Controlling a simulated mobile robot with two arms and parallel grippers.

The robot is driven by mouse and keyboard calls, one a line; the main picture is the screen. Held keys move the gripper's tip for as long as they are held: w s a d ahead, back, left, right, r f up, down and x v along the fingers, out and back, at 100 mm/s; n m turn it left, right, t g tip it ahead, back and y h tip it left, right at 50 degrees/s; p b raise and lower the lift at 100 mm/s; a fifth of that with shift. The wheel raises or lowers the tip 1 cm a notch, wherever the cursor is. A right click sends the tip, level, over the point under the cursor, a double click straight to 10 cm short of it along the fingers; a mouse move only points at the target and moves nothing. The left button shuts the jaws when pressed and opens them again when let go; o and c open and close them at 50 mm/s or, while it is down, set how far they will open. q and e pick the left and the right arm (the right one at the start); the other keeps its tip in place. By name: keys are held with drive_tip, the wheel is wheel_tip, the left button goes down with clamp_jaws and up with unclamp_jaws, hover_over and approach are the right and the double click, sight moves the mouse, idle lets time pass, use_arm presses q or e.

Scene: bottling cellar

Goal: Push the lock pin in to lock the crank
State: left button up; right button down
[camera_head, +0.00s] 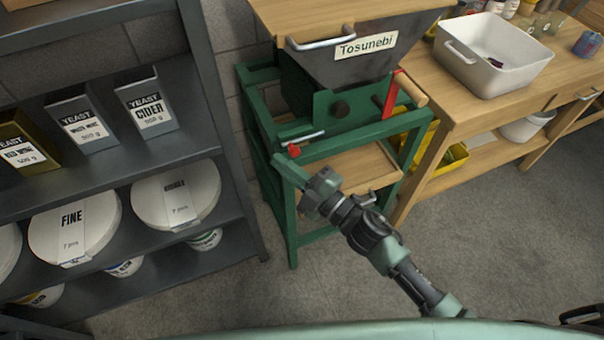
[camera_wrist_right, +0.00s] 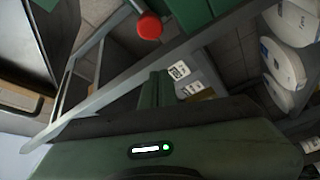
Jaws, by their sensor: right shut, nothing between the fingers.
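The green-framed mill (camera_head: 340,120), labelled Tosunebi, stands at the top centre of the head view. Its crank is a red arm (camera_head: 390,98) with a wooden handle (camera_head: 411,88) on the right side. The lock pin's red knob (camera_head: 294,151) is at the frame's left front corner, beside a metal bar (camera_head: 303,138). The knob also shows at the top of the right wrist view (camera_wrist_right: 149,26). My right gripper (camera_head: 281,162) is shut and empty, its fingertips just below and left of the knob; I cannot tell if they touch. My left gripper is out of view.
A dark shelf (camera_head: 120,185) with yeast boxes and white tubs stands on the left. A wooden bench (camera_head: 480,105) with a white basin (camera_head: 493,55) is on the right. Yellow crates (camera_head: 445,160) sit behind the mill's frame. The grey floor in front is clear.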

drive_tip(key=shift+w+d+f, duration=0.45)
drive_tip(key=shift+w+d, duration=0.15)
drive_tip(key=shift+w+d+f, duration=0.4)
drive_tip(key=shift+w+d, duration=0.2)
drive_tip(key=shift+w+d, duration=0.3)
drive_tip(key=shift+d, duration=0.55)
drive_tip(key=shift+w+d, duration=0.25)
drive_tip(key=shift+d, duration=0.55)
drive_tip(key=shift+r, duration=0.1)
